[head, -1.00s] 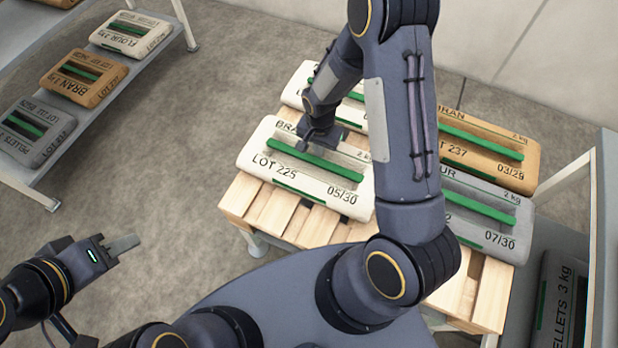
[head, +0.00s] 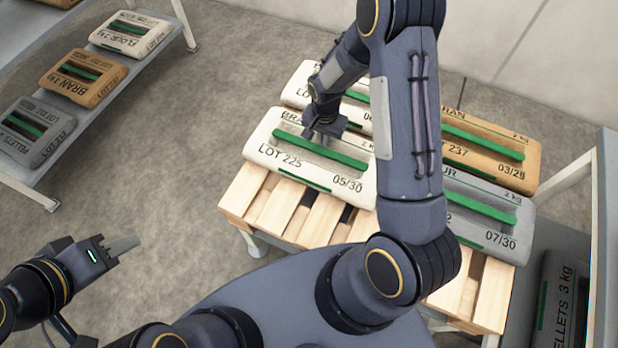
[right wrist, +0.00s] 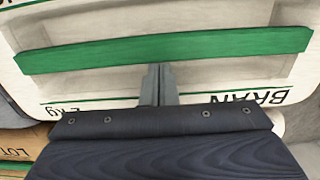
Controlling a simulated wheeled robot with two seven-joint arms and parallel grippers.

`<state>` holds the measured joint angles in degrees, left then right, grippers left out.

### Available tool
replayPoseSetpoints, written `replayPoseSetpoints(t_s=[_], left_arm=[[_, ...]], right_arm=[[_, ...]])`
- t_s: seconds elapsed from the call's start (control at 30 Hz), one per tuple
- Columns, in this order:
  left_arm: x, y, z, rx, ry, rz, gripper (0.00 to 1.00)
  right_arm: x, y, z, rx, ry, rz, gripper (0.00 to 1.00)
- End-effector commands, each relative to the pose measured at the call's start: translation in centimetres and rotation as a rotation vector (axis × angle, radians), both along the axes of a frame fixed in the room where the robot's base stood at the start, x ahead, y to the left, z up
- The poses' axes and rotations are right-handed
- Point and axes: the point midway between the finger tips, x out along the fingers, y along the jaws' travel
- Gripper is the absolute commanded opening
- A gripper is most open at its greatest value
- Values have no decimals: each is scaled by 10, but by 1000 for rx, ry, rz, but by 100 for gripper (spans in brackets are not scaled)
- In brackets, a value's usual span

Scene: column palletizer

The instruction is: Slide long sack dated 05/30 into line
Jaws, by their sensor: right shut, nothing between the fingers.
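The white BRAN sack dated 05/30 (head: 268,152), marked LOT 225, lies flat at the front left of the wooden pallet (head: 255,200). A green strap (head: 345,157) runs along its top; the strap also spans the right wrist view (right wrist: 100,50). My right gripper (head: 322,138) is shut and empty, its fingertips at the far side of this sack near the strap. In the right wrist view the shut fingers (right wrist: 158,75) point at the sack's BRAN-lettered edge; contact is hard to tell. My left gripper (head: 125,245) is at the lower left, away from the pallet; its jaw opening is unclear.
Another white sack (head: 298,90) lies behind it. A brown sack (head: 520,170) dated 03/29 and a grey sack (head: 510,245) dated 07/30 lie at the pallet's right. My right arm hides the middle. A shelf with several sacks (head: 130,35) stands at upper left.

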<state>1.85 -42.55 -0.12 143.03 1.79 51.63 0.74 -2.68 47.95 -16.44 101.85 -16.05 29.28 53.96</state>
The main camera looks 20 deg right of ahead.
Motion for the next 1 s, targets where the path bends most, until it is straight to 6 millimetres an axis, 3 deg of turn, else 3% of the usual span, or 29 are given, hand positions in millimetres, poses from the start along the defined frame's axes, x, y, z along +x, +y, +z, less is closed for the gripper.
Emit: replayPoseSetpoints(t_s=[0.7, 1.0], left_arm=[[0, 0, -3, 0, 0, 0, 36], [0, 0, -4, 0, 0, 0, 36]], right_arm=[[13, -14, 0, 0, -1, -1, 0], [8, -9, 0, 1, 1, 1, 0]])
